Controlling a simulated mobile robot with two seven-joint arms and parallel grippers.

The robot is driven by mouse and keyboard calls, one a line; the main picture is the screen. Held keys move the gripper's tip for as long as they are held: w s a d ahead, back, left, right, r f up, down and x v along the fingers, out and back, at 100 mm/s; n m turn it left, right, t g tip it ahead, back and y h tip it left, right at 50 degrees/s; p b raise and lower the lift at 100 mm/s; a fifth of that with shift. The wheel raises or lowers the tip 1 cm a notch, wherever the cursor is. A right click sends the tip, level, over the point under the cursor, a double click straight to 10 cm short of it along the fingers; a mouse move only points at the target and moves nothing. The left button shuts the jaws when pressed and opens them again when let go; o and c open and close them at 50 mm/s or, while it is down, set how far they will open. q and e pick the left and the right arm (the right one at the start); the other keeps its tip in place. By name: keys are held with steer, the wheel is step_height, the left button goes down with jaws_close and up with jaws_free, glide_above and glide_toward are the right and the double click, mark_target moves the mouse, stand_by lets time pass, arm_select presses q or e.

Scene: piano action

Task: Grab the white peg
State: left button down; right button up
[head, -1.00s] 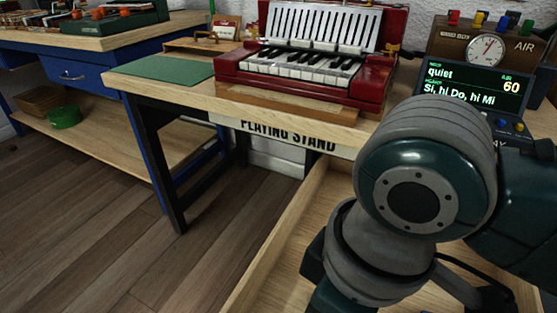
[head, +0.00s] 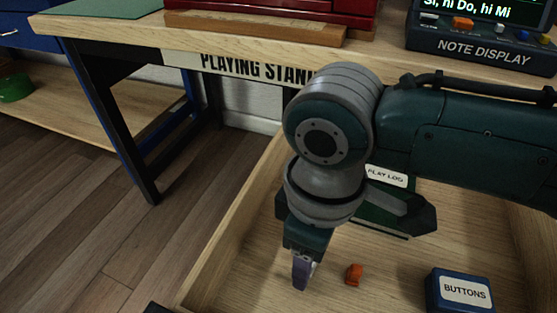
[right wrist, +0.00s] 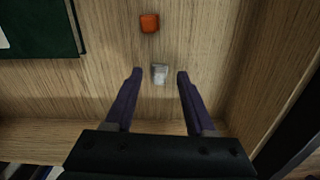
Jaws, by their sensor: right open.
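The white peg (right wrist: 159,75) stands out as a small pale block on the wooden drawer floor in the right wrist view. It lies between the fingertips of my right gripper (right wrist: 159,84), with a gap on both sides. My right gripper (head: 302,276) is open and points down into the drawer in the head view. There I cannot make out the peg; the gripper seems to hide it. My left gripper is not in view.
An orange piece (head: 354,274) lies close to the right of the gripper. The open drawer (head: 232,219) also holds a blue BUTTONS box (head: 460,290) and a green play log (head: 385,211), partly behind my arm. The drawer's left wall is near the gripper.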

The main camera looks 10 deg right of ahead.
steer(key=shift+f, duration=0.2)
jaws_close()
stand_by(0.3)
